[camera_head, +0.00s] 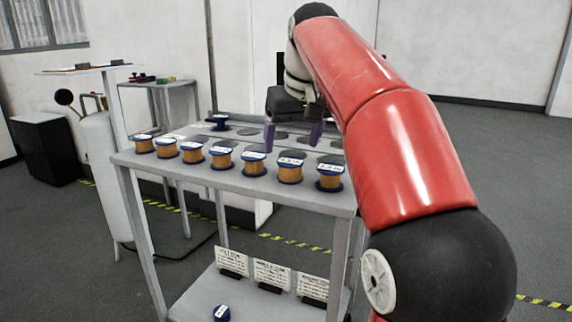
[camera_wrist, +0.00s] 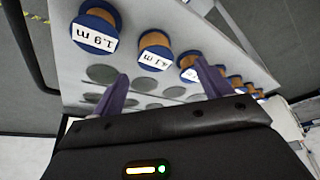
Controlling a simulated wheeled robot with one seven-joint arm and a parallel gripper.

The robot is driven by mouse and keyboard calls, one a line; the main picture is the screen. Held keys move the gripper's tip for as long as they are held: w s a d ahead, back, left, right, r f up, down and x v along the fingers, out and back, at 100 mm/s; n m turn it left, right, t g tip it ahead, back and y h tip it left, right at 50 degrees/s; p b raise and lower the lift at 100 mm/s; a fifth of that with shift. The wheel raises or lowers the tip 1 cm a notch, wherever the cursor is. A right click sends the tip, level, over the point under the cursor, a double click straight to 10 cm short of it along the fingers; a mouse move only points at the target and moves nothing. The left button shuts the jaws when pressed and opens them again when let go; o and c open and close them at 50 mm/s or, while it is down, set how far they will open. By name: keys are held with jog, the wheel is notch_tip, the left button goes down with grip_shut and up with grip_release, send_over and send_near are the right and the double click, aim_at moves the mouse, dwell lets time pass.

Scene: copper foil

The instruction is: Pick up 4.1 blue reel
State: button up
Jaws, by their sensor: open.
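Blue-flanged reels wound with copper stand in a row along the table's front edge. In the wrist view, the second reel from the left (camera_wrist: 155,55) has a white label that seems to read 4.1 m, though its first digit is unclear. It appears to be the second reel from the right (camera_head: 290,168) in the head view, where labels are too small to read. The leftmost wrist-view reel (camera_wrist: 97,26) reads 1.9 m; it appears to be the rightmost reel (camera_head: 330,175) in the head view. My gripper (camera_head: 292,140) is open and empty above the table, behind the row.
The grey table (camera_head: 240,184) has round dark spots behind the row. Another blue reel (camera_head: 220,124) stands at its back left. Neighbouring reels stand close on both sides.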

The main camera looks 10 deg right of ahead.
aim_at(290, 161)
jog(key=shift+w+f, duration=0.15)
jog(key=shift+w, duration=0.15)
jog(key=x, duration=0.2)
jog(key=b+x, duration=0.1)
jog(key=x, duration=0.1)
jog(key=b+x, duration=0.1)
jog(key=x, duration=0.2)
jog(key=shift+d+f, duration=0.1)
jog(key=shift+d, duration=0.25)
jog(key=c, duration=1.1)
jog(key=shift+o, duration=0.2)
